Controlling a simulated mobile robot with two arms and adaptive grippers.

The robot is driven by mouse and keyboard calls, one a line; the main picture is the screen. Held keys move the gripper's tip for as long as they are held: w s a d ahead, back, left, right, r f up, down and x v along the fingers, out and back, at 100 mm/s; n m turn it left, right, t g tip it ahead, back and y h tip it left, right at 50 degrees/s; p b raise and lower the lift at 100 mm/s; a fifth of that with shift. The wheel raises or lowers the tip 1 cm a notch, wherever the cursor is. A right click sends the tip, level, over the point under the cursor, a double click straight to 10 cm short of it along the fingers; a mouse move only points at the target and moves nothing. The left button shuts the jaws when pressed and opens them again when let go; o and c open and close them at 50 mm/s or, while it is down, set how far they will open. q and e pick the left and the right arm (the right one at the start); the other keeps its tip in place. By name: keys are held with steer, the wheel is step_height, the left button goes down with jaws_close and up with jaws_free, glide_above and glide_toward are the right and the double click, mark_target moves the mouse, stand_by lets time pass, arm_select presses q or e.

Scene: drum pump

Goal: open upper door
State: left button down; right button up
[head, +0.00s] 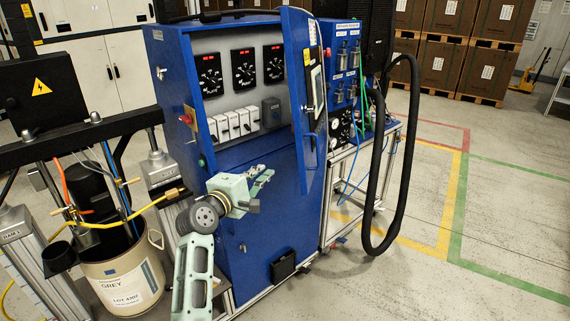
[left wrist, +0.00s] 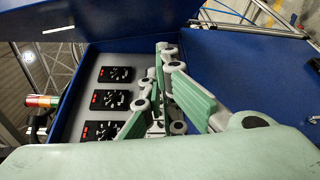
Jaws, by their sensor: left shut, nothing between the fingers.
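The blue cabinet's upper door (head: 292,65) stands swung out on its right side, seen at a steep angle in the head view. It carries a screen and a handle. Behind it the compartment with three black dials (head: 243,68) and a row of white switches is exposed. In the left wrist view the door (left wrist: 120,20) is the dark blue panel across the top. My left gripper (head: 264,177) is shut and empty, in front of the cabinet's lower blue panel (head: 265,220), below the switches and left of the door. It also shows in the left wrist view (left wrist: 162,65).
A blue side unit (head: 345,60) with gauges and a thick black hose (head: 410,150) stands right of the cabinet. A beige drum (head: 125,280) and pump frame stand at the left. The marked floor at the right is clear. Boxes on pallets (head: 455,65) stand behind.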

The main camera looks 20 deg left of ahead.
arm_select(q)
steer(key=w+d+p, duration=0.3)
steer(key=w+d, duration=0.1)
steer(key=w, duration=0.4)
steer(key=shift+w, duration=0.25)
steer(key=shift+d, duration=0.15)
